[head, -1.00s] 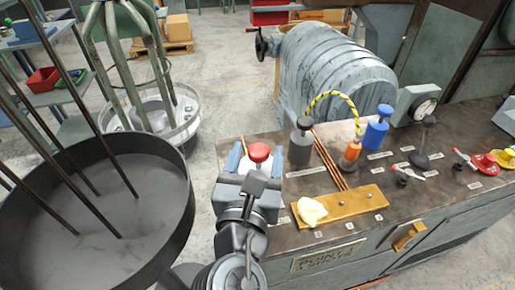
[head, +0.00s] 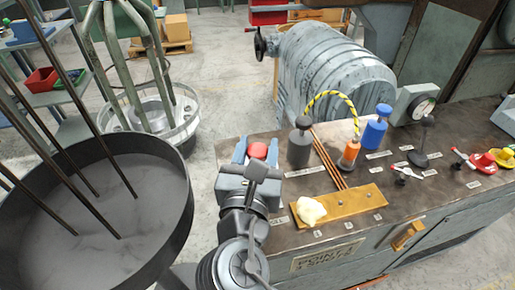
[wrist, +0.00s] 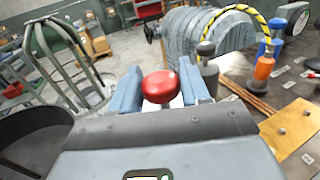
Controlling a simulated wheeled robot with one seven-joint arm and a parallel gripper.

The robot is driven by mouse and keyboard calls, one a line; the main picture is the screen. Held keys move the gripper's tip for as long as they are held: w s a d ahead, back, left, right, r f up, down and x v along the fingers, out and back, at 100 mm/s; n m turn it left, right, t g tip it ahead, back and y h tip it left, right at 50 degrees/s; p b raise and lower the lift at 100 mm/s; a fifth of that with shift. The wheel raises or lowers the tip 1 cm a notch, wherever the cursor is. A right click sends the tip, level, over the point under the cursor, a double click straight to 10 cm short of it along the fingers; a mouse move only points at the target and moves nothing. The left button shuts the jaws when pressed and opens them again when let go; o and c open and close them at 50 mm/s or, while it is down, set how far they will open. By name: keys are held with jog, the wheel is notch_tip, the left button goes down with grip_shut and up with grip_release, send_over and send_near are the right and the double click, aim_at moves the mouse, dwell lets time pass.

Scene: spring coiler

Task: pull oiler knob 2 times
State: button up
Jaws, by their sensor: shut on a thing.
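A red round knob (head: 258,150) sits at the left end of the bench top, which I take to be the oiler knob. In the wrist view the red knob (wrist: 160,86) shows between the two blue fingers. My gripper (head: 257,152) has a finger on each side of it and is shut on it. A little white shows just under the knob in the wrist view. The rest of the oiler below is hidden by my gripper.
On the bench (head: 284,213) stand a grey bottle (head: 299,147), an orange bottle (head: 349,153) and a blue bottle (head: 375,132). Copper rods (head: 328,160) and a brass plate (head: 350,205) with a pale lump (head: 311,210) lie right of my gripper. A large dark round pan (head: 170,200) stands left.

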grip_shut()
